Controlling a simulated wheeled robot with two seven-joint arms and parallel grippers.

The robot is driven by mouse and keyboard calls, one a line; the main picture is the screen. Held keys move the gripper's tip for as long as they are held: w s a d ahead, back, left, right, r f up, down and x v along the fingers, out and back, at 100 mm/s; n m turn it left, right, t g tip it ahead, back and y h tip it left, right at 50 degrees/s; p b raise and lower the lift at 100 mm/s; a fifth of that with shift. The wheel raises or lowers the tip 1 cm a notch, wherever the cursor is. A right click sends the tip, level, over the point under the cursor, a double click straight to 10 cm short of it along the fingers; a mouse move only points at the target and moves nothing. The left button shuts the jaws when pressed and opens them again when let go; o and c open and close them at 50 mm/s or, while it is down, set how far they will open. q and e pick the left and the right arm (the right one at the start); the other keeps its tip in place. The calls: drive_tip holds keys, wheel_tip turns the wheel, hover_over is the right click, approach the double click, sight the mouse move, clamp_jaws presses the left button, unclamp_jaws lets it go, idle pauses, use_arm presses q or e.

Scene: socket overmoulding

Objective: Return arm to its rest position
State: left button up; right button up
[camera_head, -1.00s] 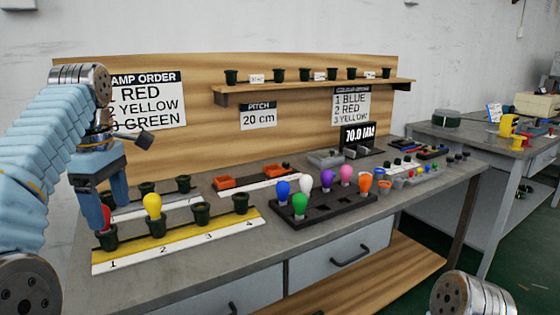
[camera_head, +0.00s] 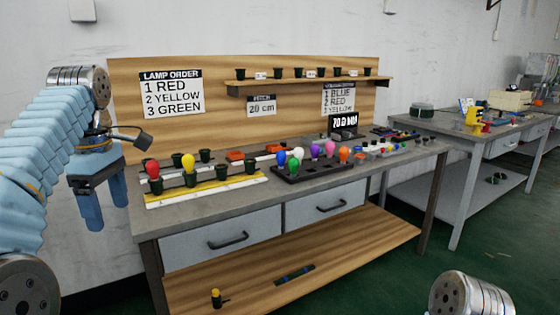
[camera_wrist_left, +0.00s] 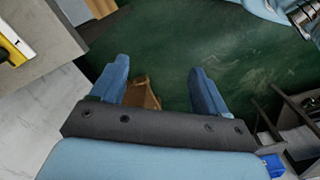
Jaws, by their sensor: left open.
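My left arm comes in from the left in the head view. Its gripper (camera_head: 105,205) hangs to the left of the workbench (camera_head: 300,190), clear of it, fingers down. In the left wrist view the gripper (camera_wrist_left: 160,85) has its blue fingers wide apart with nothing between them, over the green floor. A red lamp (camera_head: 152,169) and a yellow lamp (camera_head: 188,162) stand upright in the first two sockets of the yellow strip (camera_head: 205,193). The two sockets to their right are empty. My right arm shows only a rounded link at the lower right; its gripper is out of view.
A dark lamp tray (camera_head: 310,170) holds several coloured lamps. A lamp order sign (camera_head: 171,92) hangs on the wooden back panel. A second table (camera_head: 470,130) stands at the right. The floor (camera_head: 400,255) in front of the bench is clear.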

use_arm(q)
drive_tip(key=w+d+f+m, duration=0.25)
drive_tip(key=w+f, duration=0.25)
drive_tip(key=f, duration=0.5)
drive_tip(key=w+d+f+m, duration=0.25)
drive_tip(key=w+f, duration=0.25)
drive_tip(key=f, duration=0.5)
drive_tip(key=d+f+m+h, duration=0.1)
drive_tip(key=d+f+m, duration=0.1)
drive_tip(key=f, duration=0.7)
drive_tip(key=d+f+m, duration=0.2)
drive_tip(key=f, duration=0.8)
drive_tip(key=s+d+f+m+h, duration=0.1)
drive_tip(key=s+d+f+m, duration=0.15)
drive_tip(key=s+f, duration=0.4)
drive_tip(key=s+d+f+m+h, duration=0.1)
drive_tip(key=s+d+f, duration=0.2)
drive_tip(key=f, duration=0.6)
drive_tip(key=s+d+f+m, duration=0.1)
drive_tip(key=s+d+f, duration=0.1)
drive_tip(key=s, duration=0.6)
drive_tip(key=s+d+f+m+h, duration=0.1)
drive_tip(key=s+d+f+m, duration=0.1)
drive_tip(key=s, duration=0.7)
drive_tip(key=shift+d+f+t, duration=0.3)
drive_tip(key=shift+d+f, duration=0.55)
drive_tip(key=shift+d, duration=0.2)
